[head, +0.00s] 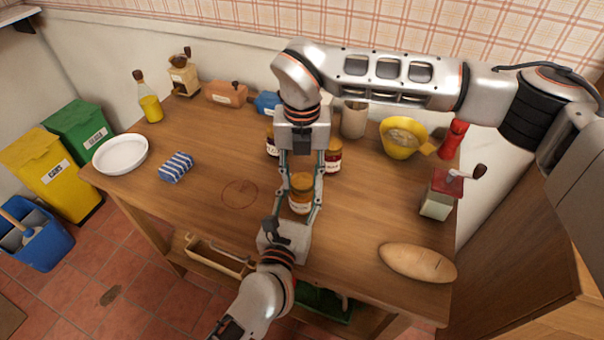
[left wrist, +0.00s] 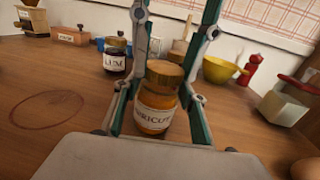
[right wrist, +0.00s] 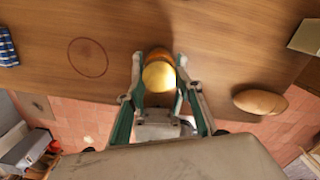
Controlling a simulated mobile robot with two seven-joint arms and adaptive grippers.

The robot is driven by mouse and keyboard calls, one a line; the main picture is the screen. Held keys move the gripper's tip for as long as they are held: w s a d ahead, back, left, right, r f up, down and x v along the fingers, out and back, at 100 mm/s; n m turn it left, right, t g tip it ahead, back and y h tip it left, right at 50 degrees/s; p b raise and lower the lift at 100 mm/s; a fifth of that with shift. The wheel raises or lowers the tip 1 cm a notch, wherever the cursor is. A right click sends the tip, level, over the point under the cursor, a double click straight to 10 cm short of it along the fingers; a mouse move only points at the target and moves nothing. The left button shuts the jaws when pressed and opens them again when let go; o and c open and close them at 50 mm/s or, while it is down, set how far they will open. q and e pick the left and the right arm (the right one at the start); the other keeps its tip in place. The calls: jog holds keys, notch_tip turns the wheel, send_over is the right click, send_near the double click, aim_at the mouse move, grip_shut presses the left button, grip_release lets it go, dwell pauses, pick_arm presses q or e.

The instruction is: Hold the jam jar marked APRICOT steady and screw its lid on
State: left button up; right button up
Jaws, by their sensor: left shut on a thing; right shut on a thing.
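The apricot jar (head: 299,207) stands upright on the table, orange with a white label; "PRICOT" is partly readable in the left wrist view (left wrist: 154,118). My left gripper (head: 298,205) reaches in from the front, low, shut on the jar's body. The gold-brown lid (left wrist: 165,74) sits at the jar's mouth; its round top shows in the right wrist view (right wrist: 159,76). My right gripper (right wrist: 159,78) comes down from above, shut on the lid. I cannot tell how far the lid is threaded.
A plum jar (left wrist: 115,56) and another dark jar (head: 333,158) stand behind. A yellow bowl (head: 402,138), red-topped grinder (head: 441,195) and bread loaf (head: 417,262) are to the right. A blue striped cloth (head: 176,167) and white plate (head: 120,154) are left. The table around the ring mark (head: 239,194) is clear.

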jog(key=shift+f, duration=0.2)
jog(key=m, duration=0.6)
jog(key=shift+a, duration=0.15)
jog(key=m, duration=0.5)
jog(key=shift+w+m, duration=0.15)
jog(key=shift+m, duration=0.15)
jog(key=m, duration=0.5)
jog(key=shift+a, duration=0.1)
jog(key=m, duration=0.7)
jog(key=shift+w, duration=0.25)
jog(key=o, duration=0.7)
jog(key=shift+c, duration=0.2)
